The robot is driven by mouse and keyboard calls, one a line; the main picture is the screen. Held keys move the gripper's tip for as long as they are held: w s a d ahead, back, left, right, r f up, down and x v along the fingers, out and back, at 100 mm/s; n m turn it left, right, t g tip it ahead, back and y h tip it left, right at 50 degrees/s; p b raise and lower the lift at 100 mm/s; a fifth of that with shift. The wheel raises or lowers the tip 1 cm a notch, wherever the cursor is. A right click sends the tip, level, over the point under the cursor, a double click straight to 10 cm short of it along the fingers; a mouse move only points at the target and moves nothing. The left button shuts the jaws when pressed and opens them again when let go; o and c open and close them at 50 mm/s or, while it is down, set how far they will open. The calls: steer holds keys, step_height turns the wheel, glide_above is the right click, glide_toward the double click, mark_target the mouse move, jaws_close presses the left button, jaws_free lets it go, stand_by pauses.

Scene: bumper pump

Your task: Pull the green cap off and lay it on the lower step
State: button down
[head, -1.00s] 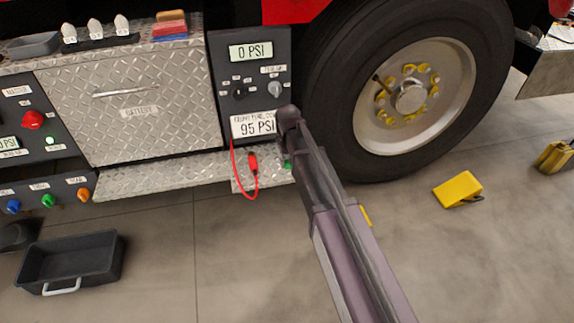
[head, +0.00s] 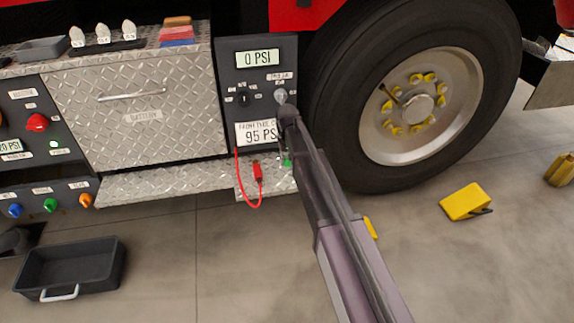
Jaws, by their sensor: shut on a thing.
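The green cap (head: 287,160) shows as a small green patch at the left edge of my arm, in front of the right part of the lower step (head: 170,180). My gripper (head: 285,158) is mostly hidden behind my arm link and is shut on the green cap. The patch looks a little above the step plate, but whether it touches the plate cannot be told. The lower step is a diamond-plate ledge below the battery door, with a narrower plate at its right end.
A red lead (head: 257,172) hangs in front of the step, left of my arm. The gauge panel (head: 258,75) stands above it and the wheel (head: 411,107) is to the right. A black bin (head: 70,265) and a yellow chock (head: 465,202) sit on the floor. The step's left part is clear.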

steer(key=shift+f+b, duration=1.7)
steer(key=shift+f, duration=0.05)
steer(key=shift+c, duration=2)
jaws_free()
